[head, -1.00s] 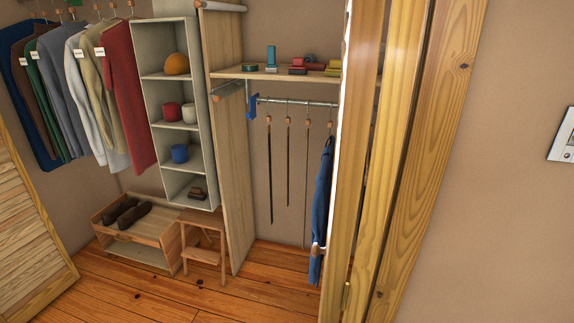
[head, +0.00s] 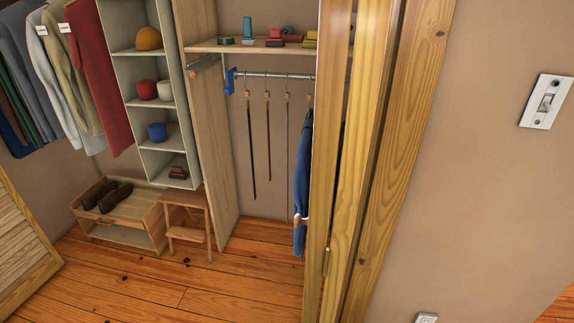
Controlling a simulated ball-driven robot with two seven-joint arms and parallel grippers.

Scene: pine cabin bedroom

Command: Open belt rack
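In the head view, several dark belts (head: 268,135) hang from a horizontal metal rod (head: 280,75) under a wooden shelf in the closet. A blue bracket-like piece (head: 229,81) sits at the rod's left end. Another short rail (head: 205,64) runs along the wooden divider just left of it. I cannot tell which of these is the belt rack or whether it is drawn out. A blue garment (head: 305,180) hangs at the right, partly hidden by the door frame. Neither of my grippers is in view.
A louvered door (head: 25,245) stands at the left, and a wooden door and frame (head: 385,150) fill the middle right. A small step stool (head: 187,222) and a shoe rack (head: 120,222) stand on the floor. The plank floor (head: 170,285) in front is clear.

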